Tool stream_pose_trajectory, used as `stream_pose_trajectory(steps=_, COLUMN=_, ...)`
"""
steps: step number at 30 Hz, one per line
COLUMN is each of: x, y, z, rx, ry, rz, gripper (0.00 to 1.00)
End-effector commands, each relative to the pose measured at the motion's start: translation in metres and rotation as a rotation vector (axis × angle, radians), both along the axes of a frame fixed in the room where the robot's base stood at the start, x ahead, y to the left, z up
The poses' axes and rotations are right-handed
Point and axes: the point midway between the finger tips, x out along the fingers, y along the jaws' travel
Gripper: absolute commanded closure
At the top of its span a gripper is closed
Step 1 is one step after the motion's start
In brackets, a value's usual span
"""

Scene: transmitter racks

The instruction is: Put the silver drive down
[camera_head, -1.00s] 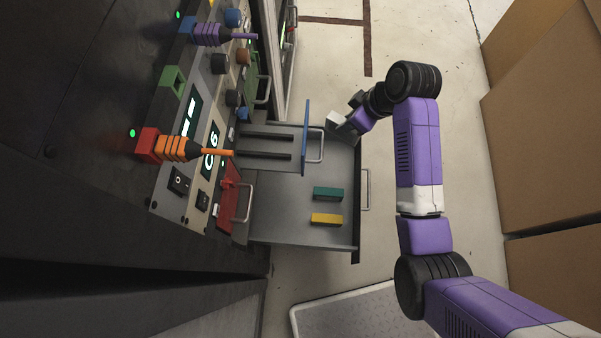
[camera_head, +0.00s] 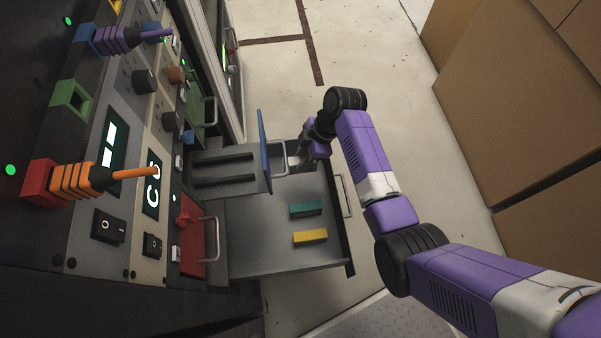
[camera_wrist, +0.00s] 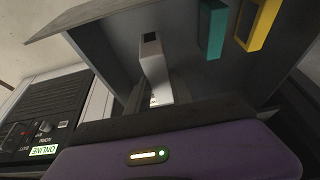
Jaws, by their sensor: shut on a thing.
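The silver drive (camera_wrist: 155,68) shows as a pale block with a dark square end, in the middle of the wrist view. My gripper (camera_head: 297,159) is shut on it, and the fingers are mostly hidden. In the head view the gripper is just right of the blue-fronted upper tray (camera_head: 264,150) and its handle, over the outer upper part of the open drawer (camera_head: 248,228). I cannot tell whether the drive touches the drawer floor.
A green block (camera_head: 306,210) and a yellow block (camera_head: 310,236) lie in the drawer, its bare floor around them. The rack panel (camera_head: 115,165) stands at left with orange and purple plugs. Cardboard boxes (camera_head: 510,90) stand at right.

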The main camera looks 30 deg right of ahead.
Motion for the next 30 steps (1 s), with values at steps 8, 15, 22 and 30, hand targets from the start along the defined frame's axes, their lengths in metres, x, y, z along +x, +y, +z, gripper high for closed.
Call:
stream_pose_trajectory(steps=8, x=0.001, y=0.000, z=-0.039, rx=0.000, ry=-0.001, rz=0.000, gripper=1.00)
stream_pose_trajectory(steps=15, x=0.001, y=0.000, z=-0.068, rx=0.000, ry=0.000, rz=-0.002, gripper=1.00)
stream_pose_trajectory(steps=22, x=0.001, y=0.000, z=-0.083, rx=0.000, ry=-0.002, rz=-0.002, gripper=1.00)
stream_pose_trajectory(steps=30, x=0.001, y=0.000, z=-0.084, rx=0.000, ry=-0.001, rz=-0.002, gripper=1.00)
